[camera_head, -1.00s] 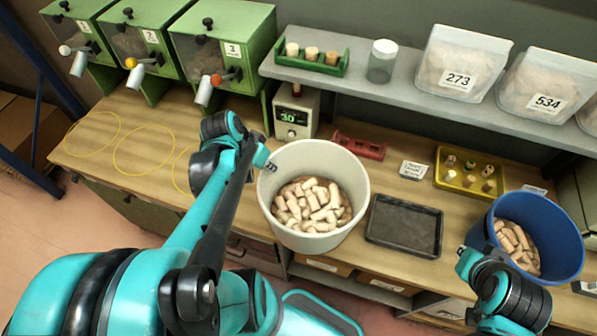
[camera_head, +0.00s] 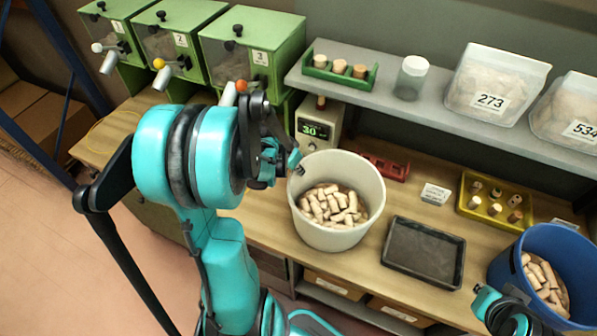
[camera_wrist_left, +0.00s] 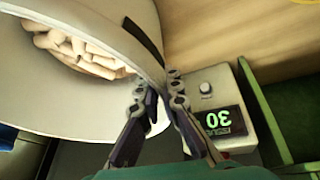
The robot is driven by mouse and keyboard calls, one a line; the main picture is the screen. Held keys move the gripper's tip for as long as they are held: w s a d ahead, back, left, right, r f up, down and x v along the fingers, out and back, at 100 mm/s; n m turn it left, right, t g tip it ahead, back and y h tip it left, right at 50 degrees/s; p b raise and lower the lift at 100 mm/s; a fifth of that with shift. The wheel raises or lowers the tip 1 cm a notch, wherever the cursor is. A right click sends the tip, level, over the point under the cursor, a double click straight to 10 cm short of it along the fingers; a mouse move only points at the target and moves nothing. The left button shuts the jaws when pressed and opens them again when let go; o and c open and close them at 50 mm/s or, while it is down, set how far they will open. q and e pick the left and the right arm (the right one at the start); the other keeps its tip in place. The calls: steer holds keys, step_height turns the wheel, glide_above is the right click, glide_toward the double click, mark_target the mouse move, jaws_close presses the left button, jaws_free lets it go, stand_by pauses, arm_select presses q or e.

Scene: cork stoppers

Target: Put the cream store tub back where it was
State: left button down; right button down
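The cream tub (camera_head: 335,235), holding several corks, is upright over the bench beside the meter; it appears to be at the bench surface, but its contact underneath is not clear. My left gripper (camera_head: 294,163) is at the tub's left rim. In the left wrist view the tub (camera_wrist_left: 60,110) fills the left, and the gripper's fingers (camera_wrist_left: 156,88) lie on either side of its rim, closed on it. A dark strip marks the rim there. My right gripper (camera_head: 500,312) is low at the right, by the blue bucket; its fingertips cannot be made out.
A black tray (camera_head: 424,276) lies right of the tub, with the blue bucket (camera_head: 510,265) beyond. The meter (camera_head: 330,115) and red rack (camera_head: 392,172) stand close behind the tub. A grey shelf (camera_head: 430,112) overhangs the back. Green dispensers (camera_head: 255,65) stand at left.

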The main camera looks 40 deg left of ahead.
arm_select(q)
steer(key=shift+f, duration=0.15)
steer(key=shift+f, duration=0.15)
steer(key=c, duration=1.7)
jaws_free()
steer(key=shift+r, duration=0.2)
